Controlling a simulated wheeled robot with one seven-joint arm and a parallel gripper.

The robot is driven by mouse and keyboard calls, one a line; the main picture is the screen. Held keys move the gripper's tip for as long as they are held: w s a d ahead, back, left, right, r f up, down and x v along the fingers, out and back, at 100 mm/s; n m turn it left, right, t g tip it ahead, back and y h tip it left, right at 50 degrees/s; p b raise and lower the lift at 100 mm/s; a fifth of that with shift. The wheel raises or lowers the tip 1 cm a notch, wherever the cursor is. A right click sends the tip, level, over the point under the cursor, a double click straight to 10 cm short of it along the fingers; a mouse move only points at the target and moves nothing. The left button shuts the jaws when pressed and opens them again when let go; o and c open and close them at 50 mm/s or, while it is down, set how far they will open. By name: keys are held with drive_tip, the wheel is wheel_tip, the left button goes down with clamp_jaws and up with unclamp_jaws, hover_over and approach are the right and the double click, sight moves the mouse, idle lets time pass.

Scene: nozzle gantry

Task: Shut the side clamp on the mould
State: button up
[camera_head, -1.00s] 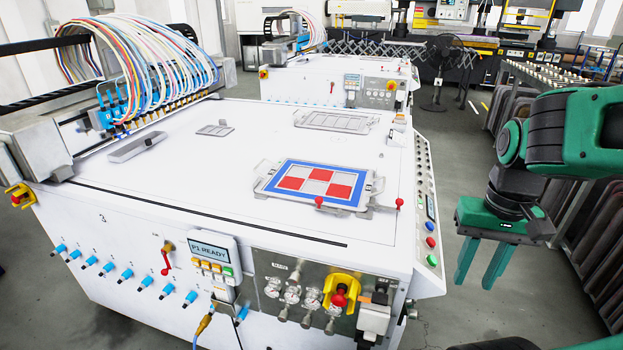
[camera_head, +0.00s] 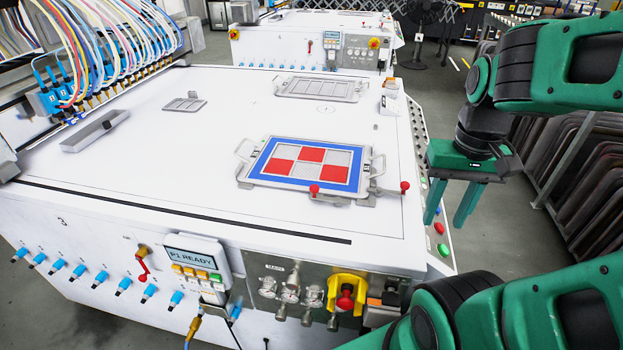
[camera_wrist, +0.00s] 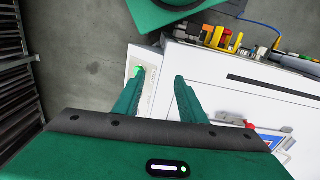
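The mould (camera_head: 253,179) is a grey metal frame with handles around a blue border and red and white blocks. It lies flat on the white table near its right front corner. The side clamp (camera_head: 388,190) is at its right front corner, with its red ball lever (camera_head: 405,186) pointing right, away from the mould. Another red ball (camera_head: 314,189) is at the mould's front edge. My green gripper (camera_head: 448,212) is open and empty, right of the clamp and apart from it. In the wrist view, the fingers (camera_wrist: 159,78) are spread; a red ball (camera_wrist: 249,125) shows at right.
The white table (camera_head: 200,150) has a slanted button panel (camera_head: 438,228) along its right edge, near my fingers. A yellow-backed red stop button (camera_head: 346,300) is on its front. A rack of dark panels (camera_head: 580,170) stands right. Empty grey frames (camera_head: 322,88) lie farther back.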

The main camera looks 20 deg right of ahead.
drive_tip(key=w+a+r+n, duration=0.3)
drive_tip(key=w+a+n, duration=0.1)
drive_tip(key=w, duration=0.7)
wheel_tip(320, 180, up, 2)
drive_tip(key=n, duration=0.6)
hover_over(314, 186)
wheel_tip(314, 186, down, 10)
drive_tip(key=shift+f, duration=0.1)
clamp_jaws()
